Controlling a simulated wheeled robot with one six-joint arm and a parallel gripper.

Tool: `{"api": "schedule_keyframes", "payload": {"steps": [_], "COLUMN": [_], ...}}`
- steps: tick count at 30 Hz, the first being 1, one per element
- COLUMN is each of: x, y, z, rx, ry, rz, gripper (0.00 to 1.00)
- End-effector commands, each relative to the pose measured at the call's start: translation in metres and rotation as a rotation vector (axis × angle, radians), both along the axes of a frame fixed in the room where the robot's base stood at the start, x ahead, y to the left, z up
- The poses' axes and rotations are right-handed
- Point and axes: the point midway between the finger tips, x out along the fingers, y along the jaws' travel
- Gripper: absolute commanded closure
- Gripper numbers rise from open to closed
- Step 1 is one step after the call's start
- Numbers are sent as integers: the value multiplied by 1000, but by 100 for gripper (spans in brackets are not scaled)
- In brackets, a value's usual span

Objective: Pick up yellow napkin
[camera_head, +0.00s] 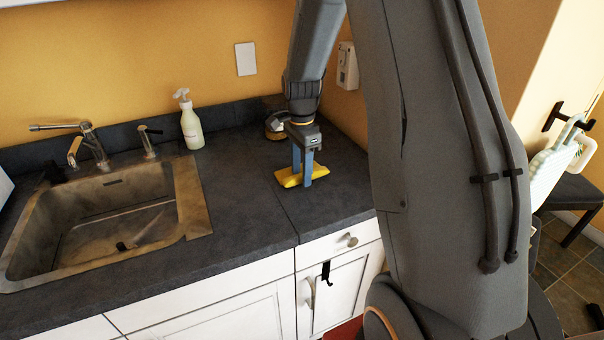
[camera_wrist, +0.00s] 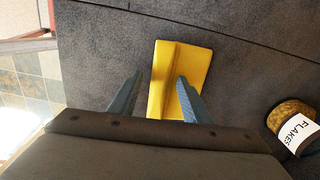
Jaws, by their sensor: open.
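The yellow napkin (camera_head: 290,178) lies folded on the dark countertop, right of the sink. In the wrist view the napkin (camera_wrist: 183,62) has a raised fold along its length. My gripper (camera_head: 302,184) points down at the napkin, with its blue fingers apart. In the wrist view my gripper (camera_wrist: 158,88) has one finger left of the napkin and the other over its right part. I cannot tell whether the fingers touch the napkin.
A jar labelled FLAKES (camera_wrist: 295,125) stands to the right of the napkin in the wrist view. A soap bottle (camera_head: 190,120) and a sink (camera_head: 188,195) with a faucet (camera_head: 85,140) are to the left. The counter's front edge (camera_head: 335,225) is near; counter around the napkin is clear.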

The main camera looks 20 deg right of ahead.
Motion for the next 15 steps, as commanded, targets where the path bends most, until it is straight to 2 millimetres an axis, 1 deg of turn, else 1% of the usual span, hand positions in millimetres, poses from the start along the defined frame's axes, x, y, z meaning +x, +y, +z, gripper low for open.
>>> {"api": "schedule_keyframes", "payload": {"steps": [1, 8, 9, 15], "x": [0, 0, 0, 0], "y": [0, 0, 0, 0], "z": [0, 0, 0, 1], "rx": [0, 0, 0, 0], "ry": [0, 0, 0, -1], "rz": [0, 0, 0, 0], "gripper": [60, 98, 100, 100]}}
